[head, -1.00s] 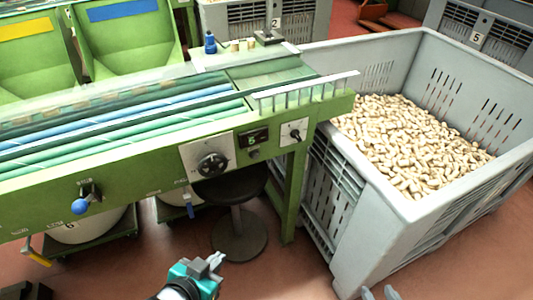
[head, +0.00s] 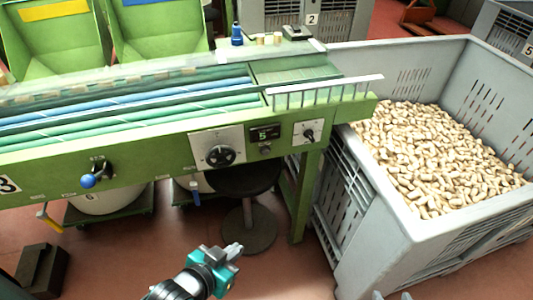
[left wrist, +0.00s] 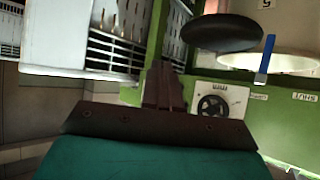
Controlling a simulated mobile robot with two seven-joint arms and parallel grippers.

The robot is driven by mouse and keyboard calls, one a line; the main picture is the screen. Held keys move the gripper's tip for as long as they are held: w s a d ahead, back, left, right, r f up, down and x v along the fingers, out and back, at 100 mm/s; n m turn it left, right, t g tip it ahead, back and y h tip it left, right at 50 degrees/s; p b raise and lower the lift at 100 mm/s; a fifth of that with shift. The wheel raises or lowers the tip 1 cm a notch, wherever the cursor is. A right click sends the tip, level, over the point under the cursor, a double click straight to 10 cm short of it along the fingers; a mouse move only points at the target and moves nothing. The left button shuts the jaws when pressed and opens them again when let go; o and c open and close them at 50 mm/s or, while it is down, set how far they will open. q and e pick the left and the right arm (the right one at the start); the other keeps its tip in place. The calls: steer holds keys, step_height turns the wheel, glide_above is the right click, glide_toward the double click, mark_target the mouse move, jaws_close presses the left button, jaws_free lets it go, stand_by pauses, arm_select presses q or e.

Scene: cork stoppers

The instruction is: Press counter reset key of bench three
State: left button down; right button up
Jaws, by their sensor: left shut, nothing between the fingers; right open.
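A small round dark key (head: 265,150) sits just below the display. My left gripper (head: 236,250) is shut and empty, in front of and below the bench front, well apart from the key. In the left wrist view its shut fingers (left wrist: 163,80) point toward the bench; the key cannot be made out there. My right gripper (head: 393,296) shows only in part at the bottom edge.
A dial panel (head: 203,142) is left of the display, and a switch panel (head: 318,131) is right. A dark stool (head: 250,230) stands under the bench. A grey crate of corks (head: 390,225) blocks the right side. A blue-knobbed lever (head: 88,181) sticks out at left.

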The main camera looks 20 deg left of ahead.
mark_target(266, 152)
steer(key=f+b, duration=0.5)
steer(key=shift+a+f+b, duration=0.4)
arm_select(q)
steer(key=w+d+n+t+b, duration=0.2)
steer(key=w+n+t+b, duration=0.1)
steer(key=w, duration=0.6)
steer(key=w+d+r+n+t+h+b, duration=0.1)
steer(key=w+n+t+b, duration=0.3)
steer(key=w, duration=0.5)
steer(key=d+n+b, duration=0.1)
steer(key=n, duration=0.1)
steer(key=shift+w+r+n+h, duration=0.15)
steer(key=shift+w+n+h, duration=0.15)
steer(key=shift+n, duration=0.1)
arm_select(e)
steer(key=shift+y, duration=0.6)
steer(key=f, duration=0.1)
steer(key=w+a+f, duration=0.1)
steer(key=a+f, duration=0.1)
steer(key=f, duration=0.1)
steer(key=shift+w, duration=0.35)
arm_select(q)
steer(key=w+a+b, duration=0.2)
steer(key=w+a, duration=0.2)
steer(key=w, duration=0.3)
steer(key=shift+a, duration=0.4)
arm_select(e)
steer(key=shift+a+f, duration=0.15)
steer(key=shift+f, duration=0.8)
steer(key=shift+r, duration=0.15)
